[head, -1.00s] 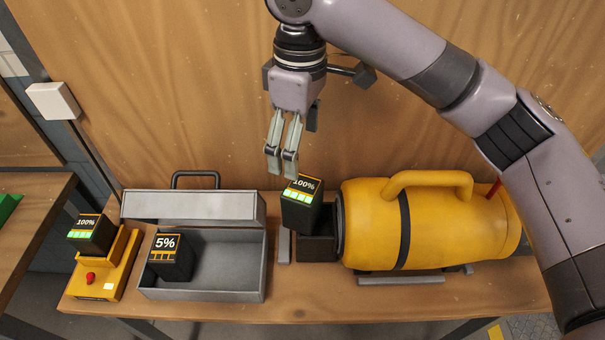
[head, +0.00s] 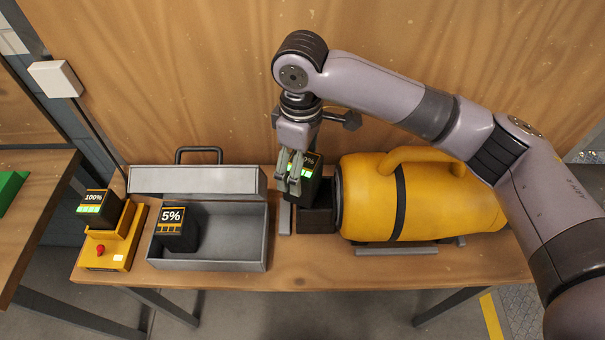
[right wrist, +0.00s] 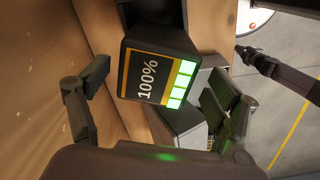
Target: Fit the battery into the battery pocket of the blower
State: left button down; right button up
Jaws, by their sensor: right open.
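The yellow blower (head: 372,205) lies on its side on the workbench, its dark battery pocket (head: 317,222) at its left end. A black battery (head: 309,186) labelled 100% stands at the pocket, leaning slightly, its upper part sticking out. How deep it sits I cannot tell. My right gripper (head: 289,187) is open above it, with the fingers partly covering its label in the head view. In the right wrist view the battery (right wrist: 155,75) lies between the spread fingers, apart from both. My left gripper is not in view.
A grey open case (head: 240,250) holds a battery marked 5% (head: 176,230). A yellow charger (head: 118,250) at the left end holds another 100% battery (head: 97,208). A wooden wall stands close behind. The bench front is clear.

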jog(key=f, duration=0.2)
jog(key=f+p, duration=0.1)
jog(key=shift+w+d+f, duration=0.15)
jog(key=shift+d+f, duration=0.05)
jog(key=shift+f, duration=0.5)
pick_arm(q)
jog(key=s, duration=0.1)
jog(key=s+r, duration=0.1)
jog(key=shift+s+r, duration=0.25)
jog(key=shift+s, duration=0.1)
pick_arm(e)
jog(key=shift+c, duration=0.2)
jog(key=c, duration=1.6)
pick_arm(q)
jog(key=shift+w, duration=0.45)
pick_arm(e)
jog(key=shift+r, duration=0.1)
jog(key=shift+c, duration=0.2)
